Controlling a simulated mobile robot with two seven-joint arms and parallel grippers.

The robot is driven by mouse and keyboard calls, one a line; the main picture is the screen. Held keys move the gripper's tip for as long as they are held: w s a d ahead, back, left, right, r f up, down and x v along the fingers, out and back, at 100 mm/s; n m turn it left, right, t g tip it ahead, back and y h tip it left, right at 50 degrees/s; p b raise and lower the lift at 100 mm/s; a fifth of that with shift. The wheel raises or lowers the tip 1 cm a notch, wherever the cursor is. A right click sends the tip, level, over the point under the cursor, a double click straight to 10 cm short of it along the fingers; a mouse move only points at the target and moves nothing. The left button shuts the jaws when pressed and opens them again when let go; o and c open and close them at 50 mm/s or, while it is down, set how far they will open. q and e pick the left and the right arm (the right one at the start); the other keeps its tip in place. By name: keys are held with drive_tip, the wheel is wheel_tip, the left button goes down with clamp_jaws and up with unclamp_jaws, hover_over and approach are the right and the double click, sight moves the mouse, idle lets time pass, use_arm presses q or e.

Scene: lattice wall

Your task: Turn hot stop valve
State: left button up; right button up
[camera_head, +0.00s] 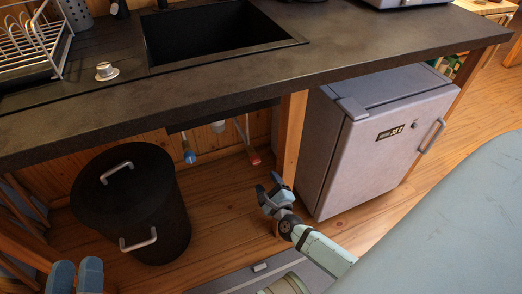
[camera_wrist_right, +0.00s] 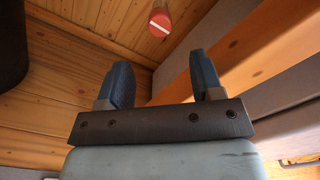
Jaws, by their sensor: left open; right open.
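The hot stop valve has a red end (camera_head: 254,158) and hangs on a pipe under the counter, beside the wooden post. In the right wrist view its red round face (camera_wrist_right: 160,20) with a white bar shows beyond the fingertips, roughly centred between them. A blue-ended valve (camera_head: 189,156) hangs to its left. My right gripper (camera_head: 272,189) is open and empty, below and a little right of the red valve and apart from it; its two blue fingers also show in the right wrist view (camera_wrist_right: 160,72). My left gripper (camera_head: 76,272) is open at the bottom left, far from the valves.
A black lidded bin (camera_head: 130,205) stands left of the valves. A wooden post (camera_head: 291,138) and a grey fridge (camera_head: 372,140) stand close on the right. The dark counter (camera_head: 230,88) with a sink (camera_head: 220,35) overhangs the valves. Wooden floor between bin and post is clear.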

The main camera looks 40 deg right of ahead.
use_arm(q)
drive_tip(key=shift+r+t, duration=0.3)
drive_tip(key=shift+r, duration=0.25)
use_arm(e)
drive_tip(key=v, duration=0.3)
drive_tip(key=shift+s+a, duration=0.1)
drive_tip(key=shift+s, duration=0.2)
use_arm(q)
drive_tip(key=shift+a, duration=0.1)
